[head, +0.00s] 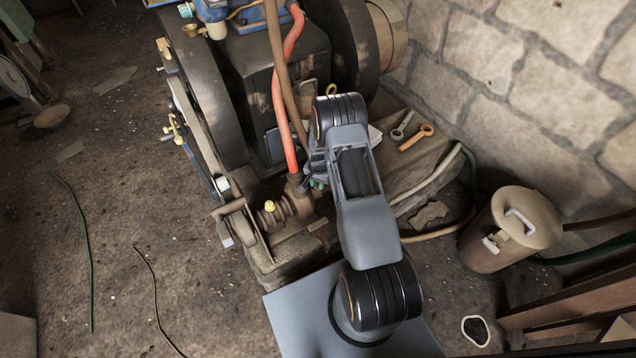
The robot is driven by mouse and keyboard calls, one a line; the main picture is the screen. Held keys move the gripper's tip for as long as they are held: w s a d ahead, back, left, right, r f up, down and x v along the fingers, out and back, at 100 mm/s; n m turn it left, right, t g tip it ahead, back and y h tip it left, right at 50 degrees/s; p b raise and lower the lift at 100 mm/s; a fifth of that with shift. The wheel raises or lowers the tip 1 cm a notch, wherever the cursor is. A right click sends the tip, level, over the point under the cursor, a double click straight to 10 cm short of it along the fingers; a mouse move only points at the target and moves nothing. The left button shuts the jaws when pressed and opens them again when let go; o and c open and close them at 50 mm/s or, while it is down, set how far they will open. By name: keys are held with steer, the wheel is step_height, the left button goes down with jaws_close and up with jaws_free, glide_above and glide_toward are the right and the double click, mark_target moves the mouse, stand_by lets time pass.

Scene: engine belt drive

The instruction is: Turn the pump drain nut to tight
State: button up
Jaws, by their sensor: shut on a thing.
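My gripper (309,182) is at the pump beside the lower end of the red pipe, at the end of my grey arm. Its jaws are shut on a small part there, which I take to be the pump drain nut. The jaws and wrist hide the nut, so I cannot see how far it is turned. The pump (292,208) is a rusty body at the foot of the red pipe (280,100). A brass fitting (269,207) shows on its left, clear of my gripper.
The engine's dark wheel (208,95) and belt (190,125) stand to the left. Two wrenches, one grey (402,125) and one orange (416,138), lie on the block at right. A lidded bin (508,235) stands by the stone wall. The floor at left is mostly clear.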

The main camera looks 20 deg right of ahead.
mark_target(318, 184)
steer(key=o, duration=0.6)
steer(key=shift+o, duration=0.2)
step_height(318, 184, up, 14)
steer(key=p, duration=0.4)
steer(key=shift+f, duration=0.1)
